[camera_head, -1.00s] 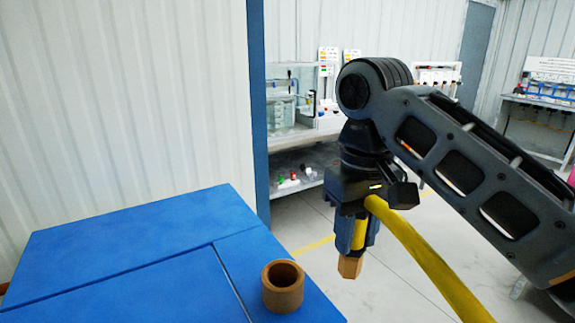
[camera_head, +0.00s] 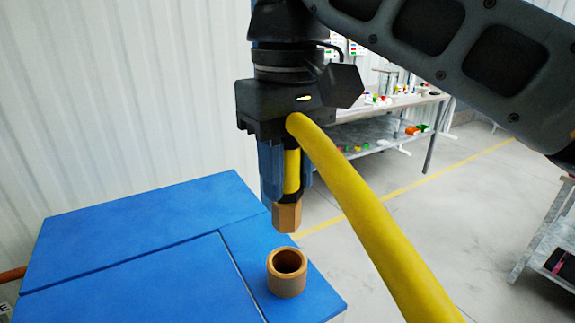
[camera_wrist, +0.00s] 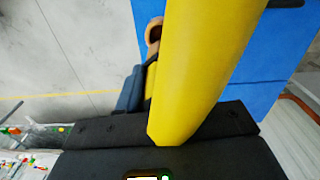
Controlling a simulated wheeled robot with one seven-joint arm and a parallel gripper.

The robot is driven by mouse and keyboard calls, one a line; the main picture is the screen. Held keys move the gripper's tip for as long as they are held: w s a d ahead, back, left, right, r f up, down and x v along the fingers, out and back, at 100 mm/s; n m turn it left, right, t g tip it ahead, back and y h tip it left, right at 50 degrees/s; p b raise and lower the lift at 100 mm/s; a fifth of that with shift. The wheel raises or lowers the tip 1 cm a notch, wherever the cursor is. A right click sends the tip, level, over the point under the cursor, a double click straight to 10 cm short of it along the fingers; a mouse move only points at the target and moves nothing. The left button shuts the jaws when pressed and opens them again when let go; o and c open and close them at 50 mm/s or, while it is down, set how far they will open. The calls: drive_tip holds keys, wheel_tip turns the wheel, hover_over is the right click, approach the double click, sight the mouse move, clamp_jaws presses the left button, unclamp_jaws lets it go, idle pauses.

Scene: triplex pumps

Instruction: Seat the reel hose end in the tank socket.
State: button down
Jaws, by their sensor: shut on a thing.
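The tank socket (camera_head: 287,273) is a short brown open-topped ring on the blue tank top (camera_head: 130,240), near its right corner in the head view. My gripper (camera_head: 286,190) points down and is shut on the yellow reel hose (camera_head: 375,230) near its end. The brass hose end (camera_head: 286,216) sticks out below the fingers, roughly upright. In the head view it appears just above the socket, with a gap between them. In the wrist view the hose (camera_wrist: 205,60) hides most of the fingers and the hose end; part of the socket (camera_wrist: 153,32) shows beside it.
The hose runs down to the right from my gripper. A bench with a lower shelf (camera_head: 380,147) holding small coloured parts stands behind. Another bench edge (camera_head: 545,235) is at the right. Open grey floor lies between. A white corrugated wall (camera_head: 120,100) is at the left.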

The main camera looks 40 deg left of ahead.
sight(288, 219)
drive_tip(key=shift+r+m, duration=0.1)
drive_tip(key=shift+m, duration=0.3)
drive_tip(key=shift+f+b, duration=0.7)
drive_tip(key=shift+f, duration=2.25)
drive_tip(key=shift+p, duration=0.75)
drive_tip(key=shift+f, duration=0.65)
drive_tip(key=shift+r, duration=0.35)
idle(2.9)
